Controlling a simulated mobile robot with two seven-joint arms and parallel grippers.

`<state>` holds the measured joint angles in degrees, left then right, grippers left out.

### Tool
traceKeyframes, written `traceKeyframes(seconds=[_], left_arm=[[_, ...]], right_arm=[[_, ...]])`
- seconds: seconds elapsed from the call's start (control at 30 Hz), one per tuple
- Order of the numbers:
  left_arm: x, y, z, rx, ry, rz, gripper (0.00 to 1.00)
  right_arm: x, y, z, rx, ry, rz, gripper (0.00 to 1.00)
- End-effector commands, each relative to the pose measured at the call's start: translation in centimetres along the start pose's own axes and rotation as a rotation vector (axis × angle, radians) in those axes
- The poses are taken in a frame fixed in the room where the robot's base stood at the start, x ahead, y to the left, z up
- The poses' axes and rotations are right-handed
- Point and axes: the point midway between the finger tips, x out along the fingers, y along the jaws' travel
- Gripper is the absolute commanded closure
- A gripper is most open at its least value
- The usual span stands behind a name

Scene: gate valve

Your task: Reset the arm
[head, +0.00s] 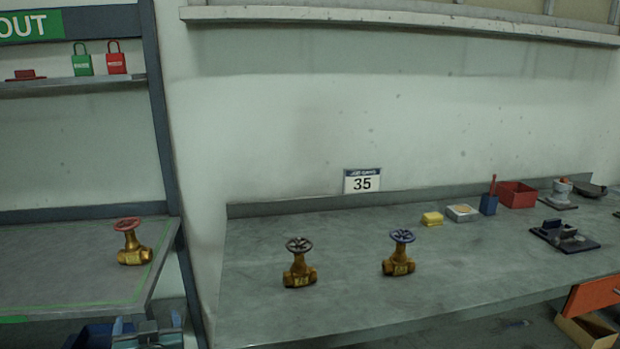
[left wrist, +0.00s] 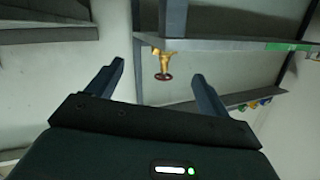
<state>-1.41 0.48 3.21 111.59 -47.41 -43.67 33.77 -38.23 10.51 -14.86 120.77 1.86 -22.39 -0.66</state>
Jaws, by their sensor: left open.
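My left gripper (head: 147,324) shows at the bottom left edge of the head view, in front of the left bench. In the left wrist view its two fingers (left wrist: 159,72) are spread wide, open and empty. A brass gate valve with a red handwheel (head: 130,245) stands on the left bench. A brass valve also shows upside down in the left wrist view (left wrist: 163,65), well beyond the fingers and not touched. A brass valve with a dark handwheel (head: 299,268) and one with a blue handwheel (head: 399,258) stand on the right bench. My right gripper is not in view.
A dark upright post (head: 165,130) stands between the benches. The right bench (head: 340,300) is clear around its valves. To its right are a yellow block (head: 432,218), a red bin (head: 517,194) and a dark fixture (head: 565,237). An orange drawer (head: 594,295) sticks out below.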

Motion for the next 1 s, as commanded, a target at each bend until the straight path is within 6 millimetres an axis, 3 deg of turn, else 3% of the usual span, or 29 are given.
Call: traceKeyframes(seconds=[0.17, 0.3, 0.4, 0.53, 0.7, 1.0], left_arm=[[-5.7, 4.7, 7.1, 0.12, -0.108, 0.296, 0.2], [-12.9, 7.8, 12.7, 0.165, -0.196, 0.554, 0.2], [-18.1, 9.0, 15.6, 0.163, -0.249, 0.701, 0.2], [-23.0, 9.6, 17.6, 0.141, -0.295, 0.818, 0.2], [-25.3, 9.8, 18.4, 0.123, -0.316, 0.87, 0.2], [-25.3, 9.8, 18.4, 0.122, -0.317, 0.87, 0.2]], right_arm=[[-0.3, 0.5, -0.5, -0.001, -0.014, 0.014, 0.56], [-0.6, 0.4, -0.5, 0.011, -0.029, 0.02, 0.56], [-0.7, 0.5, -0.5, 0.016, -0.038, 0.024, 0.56], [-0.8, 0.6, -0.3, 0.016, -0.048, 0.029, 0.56], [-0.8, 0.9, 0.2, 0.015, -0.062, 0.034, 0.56], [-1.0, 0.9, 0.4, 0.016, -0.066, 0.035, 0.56]])
